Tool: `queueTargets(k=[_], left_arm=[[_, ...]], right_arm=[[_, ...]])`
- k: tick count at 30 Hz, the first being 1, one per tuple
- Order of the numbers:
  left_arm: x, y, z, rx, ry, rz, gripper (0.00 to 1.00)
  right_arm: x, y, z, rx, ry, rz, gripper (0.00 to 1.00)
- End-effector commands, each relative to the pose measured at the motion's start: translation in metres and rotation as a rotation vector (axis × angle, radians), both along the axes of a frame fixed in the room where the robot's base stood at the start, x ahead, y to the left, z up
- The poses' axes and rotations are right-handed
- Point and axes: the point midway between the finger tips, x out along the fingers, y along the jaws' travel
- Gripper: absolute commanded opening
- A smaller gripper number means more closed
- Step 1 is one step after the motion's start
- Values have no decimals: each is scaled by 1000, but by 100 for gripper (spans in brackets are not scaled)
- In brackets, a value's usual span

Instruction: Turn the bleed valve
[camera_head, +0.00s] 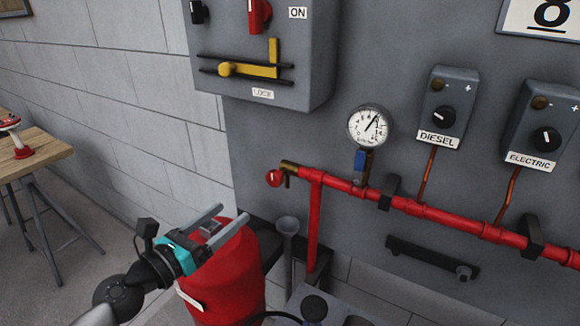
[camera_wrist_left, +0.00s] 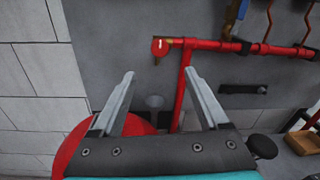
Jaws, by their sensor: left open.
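A red round knob (camera_head: 274,178) sits on a brass valve at the left end of the red pipe (camera_head: 430,210). The knob also shows in the left wrist view (camera_wrist_left: 158,46). A small blue handle (camera_head: 360,161) is on the fitting below the pressure gauge (camera_head: 369,127). Neither is labelled as the bleed valve in a way I can read. My left gripper (camera_head: 232,213) is open and empty, below and left of the red knob and apart from it. In the left wrist view, the knob shows beyond the two spread fingers (camera_wrist_left: 159,72). My right gripper is out of view.
A red cylinder (camera_head: 235,270) stands under my left gripper, with a grey funnel (camera_head: 288,226) to its right. A grey box (camera_head: 315,60) with a yellow lock lever is above. DIESEL (camera_head: 445,105) and ELECTRIC (camera_head: 540,125) boxes are right. A wooden table (camera_head: 35,155) is left.

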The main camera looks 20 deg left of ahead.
Motion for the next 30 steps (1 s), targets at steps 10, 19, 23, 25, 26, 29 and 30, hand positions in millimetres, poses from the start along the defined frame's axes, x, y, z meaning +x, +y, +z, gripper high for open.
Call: queueTargets(k=[10,19,23,25,26,29,30], left_arm=[[21,-4,3,0,-3,-1,77],[62,-13,2,-3,-2,0,77],[80,-17,2,-2,-3,0,77],[90,-19,2,-2,-4,2,77],[94,-20,1,-3,-2,1,77],[108,-23,2,-2,-4,2,77],[114,-24,1,-2,-3,1,77]], right_arm=[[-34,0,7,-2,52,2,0],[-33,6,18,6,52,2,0],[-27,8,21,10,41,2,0],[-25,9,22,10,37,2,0],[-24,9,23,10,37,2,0],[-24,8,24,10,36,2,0],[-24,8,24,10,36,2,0]])
